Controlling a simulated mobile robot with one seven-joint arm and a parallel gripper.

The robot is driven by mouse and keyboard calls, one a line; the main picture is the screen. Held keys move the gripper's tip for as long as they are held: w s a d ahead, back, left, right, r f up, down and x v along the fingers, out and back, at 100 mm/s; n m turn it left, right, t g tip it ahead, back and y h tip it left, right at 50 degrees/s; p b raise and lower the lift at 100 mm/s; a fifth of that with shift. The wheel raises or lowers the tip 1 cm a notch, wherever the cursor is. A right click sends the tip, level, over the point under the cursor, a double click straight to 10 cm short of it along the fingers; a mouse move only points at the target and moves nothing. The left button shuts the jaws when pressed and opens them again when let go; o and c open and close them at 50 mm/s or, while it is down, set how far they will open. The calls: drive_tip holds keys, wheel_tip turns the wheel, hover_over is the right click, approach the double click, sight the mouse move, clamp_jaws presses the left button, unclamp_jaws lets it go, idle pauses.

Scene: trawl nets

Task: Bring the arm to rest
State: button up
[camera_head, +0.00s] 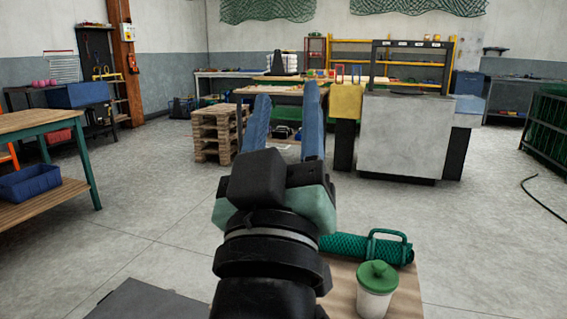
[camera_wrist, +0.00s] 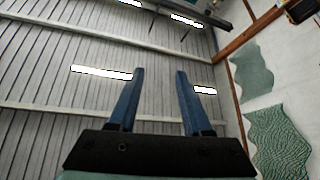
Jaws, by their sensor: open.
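My gripper (camera_head: 285,125) is raised in the middle of the head view, with its two blue fingers pointing up and apart. Nothing is between them. In the wrist view my gripper (camera_wrist: 158,88) is open and empty against the ceiling. The black wrist and lower arm links come up from the bottom edge of the head view. No object touches the fingers.
A green net roll (camera_head: 350,247) and a green-lidded white container (camera_head: 376,288) sit low beside my arm. A wooden table (camera_head: 40,122) stands left, a pallet stack (camera_head: 214,135) and a grey-fronted counter (camera_head: 405,138) ahead. The concrete floor between is clear.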

drive_tip(key=s+r+m+t+y+p, duration=0.2)
drive_tip(key=s+r+m+t, duration=0.1)
drive_tip(key=s+r, duration=0.75)
wheel_tip(320, 180, up, 38)
drive_tip(key=w+p, duration=0.1)
drive_tip(key=p, duration=3.6)
drive_tip(key=shift+w+a+f, duration=0.15)
drive_tip(key=shift+w+f, duration=0.1)
drive_tip(key=shift+w, duration=0.15)
